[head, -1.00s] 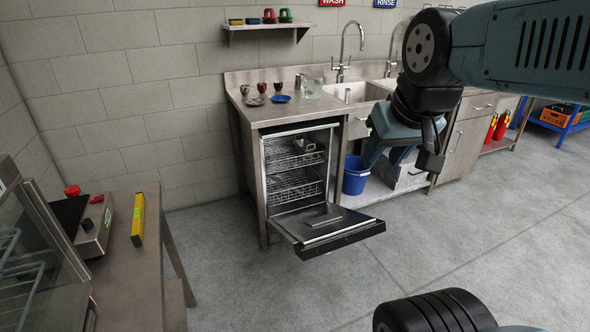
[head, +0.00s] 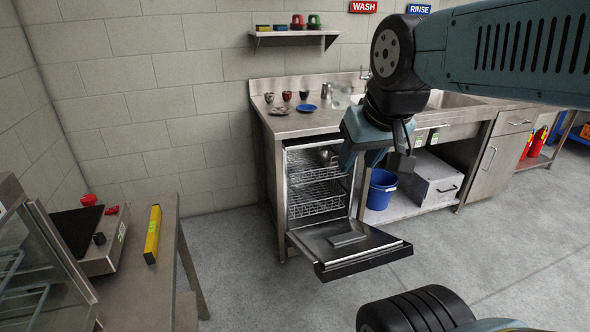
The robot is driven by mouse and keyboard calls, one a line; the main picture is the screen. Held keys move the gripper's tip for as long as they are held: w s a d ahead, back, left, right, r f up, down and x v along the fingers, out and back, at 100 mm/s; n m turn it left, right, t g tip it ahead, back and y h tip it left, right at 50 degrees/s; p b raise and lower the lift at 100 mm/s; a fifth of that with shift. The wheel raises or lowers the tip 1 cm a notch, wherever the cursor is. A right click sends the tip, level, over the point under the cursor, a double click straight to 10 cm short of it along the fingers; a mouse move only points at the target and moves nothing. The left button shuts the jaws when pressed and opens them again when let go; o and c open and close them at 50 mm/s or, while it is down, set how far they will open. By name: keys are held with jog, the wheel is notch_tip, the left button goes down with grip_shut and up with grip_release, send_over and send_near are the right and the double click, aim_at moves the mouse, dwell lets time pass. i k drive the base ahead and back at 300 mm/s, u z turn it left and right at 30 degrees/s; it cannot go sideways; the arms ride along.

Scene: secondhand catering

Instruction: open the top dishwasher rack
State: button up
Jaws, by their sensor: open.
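The dishwasher (head: 292,244) stands under the left end of the steel counter, its door (head: 375,246) folded down flat toward the floor. The top rack (head: 305,174) is a wire rack inside the upper part of the tub, with a metal item on its right side. The lower rack (head: 316,200) sits below it inside the tub. My gripper (head: 375,163) is open, hanging from the arm to the right of the top rack in the picture and covering part of the dishwasher's upper right side. Its jaws look empty and apart from the rack.
A blue bucket (head: 381,189) and a grey box (head: 432,180) are under the sink. A side table (head: 150,272) stands at left. Floor before the door is clear.

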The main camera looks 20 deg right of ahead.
aim_at(307, 158)
jog(key=u, duration=0.05)
jog(key=i, duration=1)
jog(key=z, duration=0.7)
jog(key=i, duration=0.4)
jog(key=z, duration=0.4)
